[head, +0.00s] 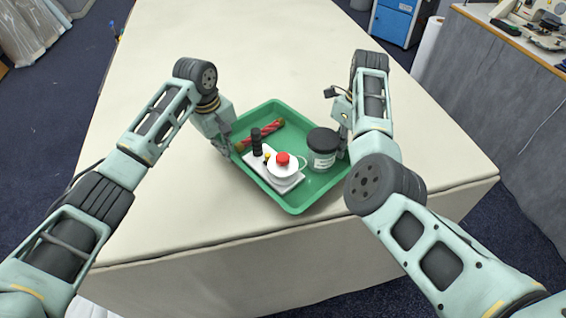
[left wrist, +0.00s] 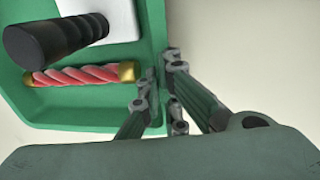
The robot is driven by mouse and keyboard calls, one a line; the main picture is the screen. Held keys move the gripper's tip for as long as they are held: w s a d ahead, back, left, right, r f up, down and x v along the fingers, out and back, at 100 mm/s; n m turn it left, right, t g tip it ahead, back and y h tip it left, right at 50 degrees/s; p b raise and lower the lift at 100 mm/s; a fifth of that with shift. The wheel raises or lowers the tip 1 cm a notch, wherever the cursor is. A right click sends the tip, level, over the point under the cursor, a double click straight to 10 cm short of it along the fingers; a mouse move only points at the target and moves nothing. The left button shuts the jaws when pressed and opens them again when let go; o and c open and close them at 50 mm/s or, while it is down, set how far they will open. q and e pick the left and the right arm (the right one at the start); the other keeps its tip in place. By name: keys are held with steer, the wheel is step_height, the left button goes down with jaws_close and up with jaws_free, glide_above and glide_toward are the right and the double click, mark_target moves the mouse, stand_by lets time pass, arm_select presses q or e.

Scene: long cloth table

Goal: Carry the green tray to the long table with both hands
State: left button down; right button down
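The green tray (head: 296,202) is over the near part of the long cloth table (head: 190,215), roughly level. I cannot tell whether its base touches the cloth. My left gripper (head: 226,146) is at the tray's left wall. In the left wrist view its fingers (left wrist: 160,85) close in on either side of the tray's rim (left wrist: 152,45), one inside and one outside. My right gripper (head: 344,139) is at the tray's right wall, beside the jar, and appears shut on that wall. Its fingertips are small and partly hidden.
The table behind is clear. A grey side counter (head: 500,75) stands at right.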

arm_select(q)
steer(key=shift+f+b, duration=0.45)
steer(key=shift+f, duration=0.1)
arm_select(e)
steer(key=shift+f, duration=0.55)
arm_select(q)
steer(key=c, duration=2)
jaws_free()
arm_select(e)
steer(key=c, duration=2)
jaws_free()
steer(key=shift+s, duration=0.1)
steer(key=shift+r, duration=0.1)
arm_select(q)
steer(key=r, duration=0.8)
steer(key=s+a+r, duration=0.1)
steer(key=r, duration=0.3)
steer(key=shift+a, duration=0.1)
arm_select(e)
steer(key=r, duration=0.7)
steer(key=w+d+r, duration=0.1)
steer(key=r, duration=0.3)
steer(key=shift+w+d+r, duration=0.1)
steer(key=shift+r, duration=0.25)
arm_select(q)
steer(key=shift+s, duration=0.1)
